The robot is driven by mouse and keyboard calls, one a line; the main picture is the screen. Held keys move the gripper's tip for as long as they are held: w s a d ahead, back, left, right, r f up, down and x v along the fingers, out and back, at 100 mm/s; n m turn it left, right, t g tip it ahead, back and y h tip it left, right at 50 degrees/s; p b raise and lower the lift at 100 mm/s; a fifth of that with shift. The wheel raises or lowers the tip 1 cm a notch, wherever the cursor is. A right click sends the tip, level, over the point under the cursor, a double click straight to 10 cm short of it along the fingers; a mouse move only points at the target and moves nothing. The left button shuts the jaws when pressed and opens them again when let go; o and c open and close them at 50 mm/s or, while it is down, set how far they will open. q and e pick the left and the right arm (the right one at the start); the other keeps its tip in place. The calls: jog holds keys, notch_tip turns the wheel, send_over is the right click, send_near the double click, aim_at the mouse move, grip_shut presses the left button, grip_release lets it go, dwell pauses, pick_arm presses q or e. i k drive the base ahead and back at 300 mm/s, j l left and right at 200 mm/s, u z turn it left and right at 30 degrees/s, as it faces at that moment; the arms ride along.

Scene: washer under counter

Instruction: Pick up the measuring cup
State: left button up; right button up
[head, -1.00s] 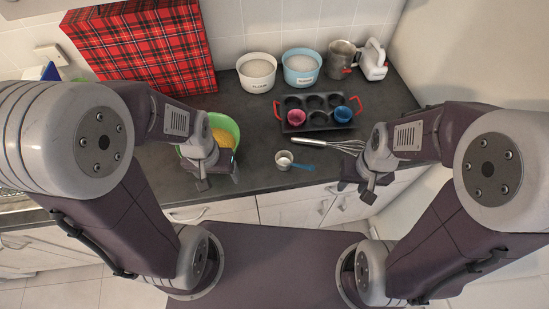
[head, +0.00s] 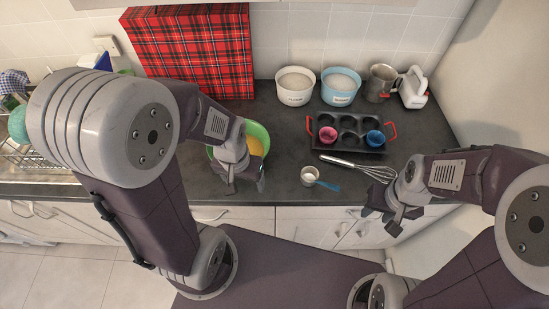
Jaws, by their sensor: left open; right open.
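The measuring cup (head: 310,174) is small and whitish with a blue handle (head: 328,185) that points right and slightly down. It rests on the dark counter near the front edge. My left gripper (head: 246,186) is open, to the left of the cup and in front of the green bowl, apart from the cup. My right gripper (head: 379,220) is open, to the right of the cup and lower in the picture, by the counter's front edge. Neither gripper touches the cup.
A whisk (head: 360,167) lies right of the cup. Behind it is a muffin tin (head: 347,142) with red handles and two coloured cups. A green bowl (head: 262,133) with yellow contents stands at left. A flour bowl (head: 296,92), blue bowl (head: 341,92), metal pitcher (head: 378,84) and mixer (head: 414,92) line the back.

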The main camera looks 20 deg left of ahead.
aim_at(310, 175)
jog(key=k+j+u, duration=0.1)
jog(key=j+u, duration=0.4)
jog(key=l+u, duration=0.25)
jog(key=l, duration=0.4)
jog(key=k+l+u, duration=0.1)
jog(key=l+u, duration=0.2)
jog(key=l, duration=0.3)
